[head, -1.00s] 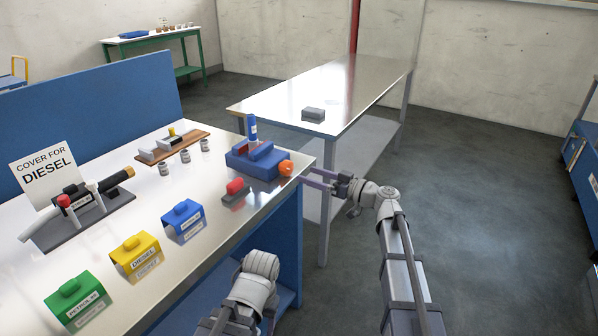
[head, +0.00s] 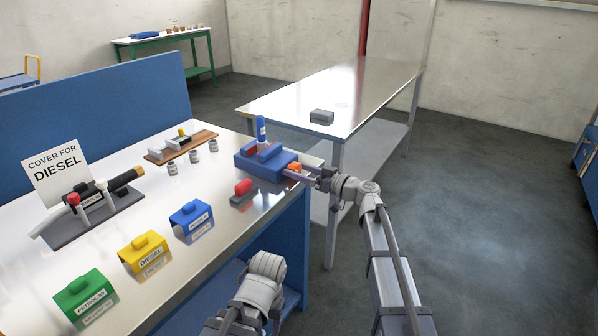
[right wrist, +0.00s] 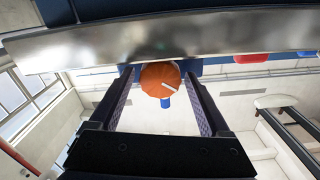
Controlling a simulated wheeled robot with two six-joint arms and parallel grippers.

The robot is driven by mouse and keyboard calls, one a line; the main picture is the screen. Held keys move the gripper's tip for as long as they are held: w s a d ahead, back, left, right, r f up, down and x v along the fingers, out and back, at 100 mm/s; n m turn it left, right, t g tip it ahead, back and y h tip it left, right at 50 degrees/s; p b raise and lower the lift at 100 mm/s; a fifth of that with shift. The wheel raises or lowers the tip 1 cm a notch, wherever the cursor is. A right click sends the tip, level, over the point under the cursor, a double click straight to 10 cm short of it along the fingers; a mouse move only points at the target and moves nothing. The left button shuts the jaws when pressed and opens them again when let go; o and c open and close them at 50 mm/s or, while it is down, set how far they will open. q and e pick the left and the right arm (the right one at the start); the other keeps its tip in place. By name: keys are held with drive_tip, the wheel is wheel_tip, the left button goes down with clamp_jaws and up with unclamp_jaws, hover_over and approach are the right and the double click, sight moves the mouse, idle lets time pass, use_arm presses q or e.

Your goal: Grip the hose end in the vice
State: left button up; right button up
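The blue vice (head: 262,161) sits at the near right corner of the workbench, with an orange knob (head: 295,168) on its right side. My right gripper (head: 299,172) is at the knob. In the right wrist view the orange knob (right wrist: 160,78), with a white line on it, lies between the tips of my open right fingers (right wrist: 158,82). The fingers do not look closed on it. A pale hose (head: 55,226) runs from the dark nozzle on a grey stand (head: 97,219); I cannot make out a separate hose end in the vice. My left gripper is out of view.
A red-topped grey block (head: 243,193) lies beside the vice. A blue bottle (head: 261,128) stands behind it. Green (head: 86,293), yellow (head: 145,255) and blue (head: 190,221) labelled covers line the front. The bench edge runs just under my right gripper.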

drive_tip(key=c, duration=1.2)
drive_tip(key=shift+m, duration=1.4)
drive_tip(key=o, duration=1.4)
drive_tip(key=shift+v, duration=3.95)
